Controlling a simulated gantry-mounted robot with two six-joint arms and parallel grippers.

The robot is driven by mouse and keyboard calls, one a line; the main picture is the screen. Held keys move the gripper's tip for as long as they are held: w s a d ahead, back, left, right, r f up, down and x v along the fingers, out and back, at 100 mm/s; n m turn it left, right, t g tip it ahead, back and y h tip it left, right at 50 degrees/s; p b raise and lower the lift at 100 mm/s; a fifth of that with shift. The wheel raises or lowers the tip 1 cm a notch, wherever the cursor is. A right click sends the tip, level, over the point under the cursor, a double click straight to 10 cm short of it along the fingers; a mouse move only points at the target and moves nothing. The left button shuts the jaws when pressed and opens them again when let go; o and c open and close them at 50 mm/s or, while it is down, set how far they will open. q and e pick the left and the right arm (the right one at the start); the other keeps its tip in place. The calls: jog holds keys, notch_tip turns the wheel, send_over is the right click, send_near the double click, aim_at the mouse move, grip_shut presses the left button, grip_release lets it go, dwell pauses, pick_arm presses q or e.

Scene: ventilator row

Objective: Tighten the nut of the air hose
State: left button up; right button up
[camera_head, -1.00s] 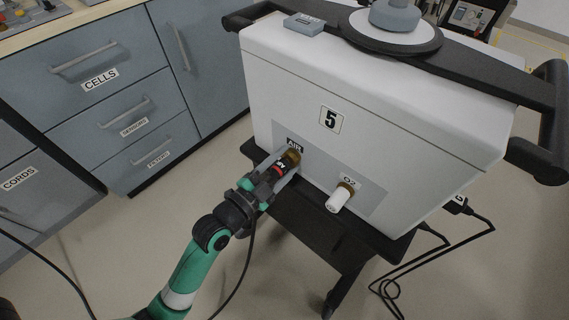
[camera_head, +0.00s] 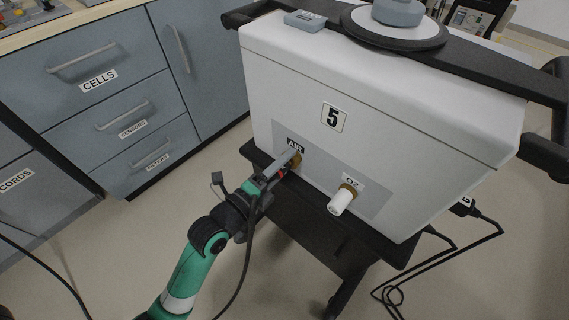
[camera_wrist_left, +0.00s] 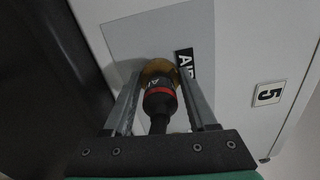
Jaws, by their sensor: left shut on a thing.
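The air hose nut (camera_wrist_left: 158,100) is black with a red ring and sits against the brass AIR port (camera_wrist_left: 158,70) on the ventilator's front panel. The brass of the port also shows in the head view (camera_head: 296,160). My left gripper (camera_wrist_left: 160,80) has one finger on each side of the nut and is shut on it, in line with the port. In the head view my left gripper (camera_head: 287,163) hides most of the nut. The black air hose (camera_wrist_left: 158,124) runs back from the nut between the fingers. My right gripper is not in view.
The white ventilator (camera_head: 400,120), numbered 5, stands on a dark cart. A white fitting (camera_head: 341,201) sticks out at the O2 port, right of my left gripper. Grey drawers (camera_head: 110,100) stand at the left. Black cables (camera_head: 440,260) hang at the lower right.

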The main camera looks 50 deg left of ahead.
pick_arm(q)
jog(key=shift+m, duration=0.9)
jog(key=o, duration=1.4)
jog(key=s, duration=0.3)
jog(key=s+d, duration=0.1)
jog(key=s, duration=0.7)
jog(key=shift+s+d+p, duration=0.2)
jog(key=shift+s+p, duration=0.05)
jog(key=shift+p, duration=0.1)
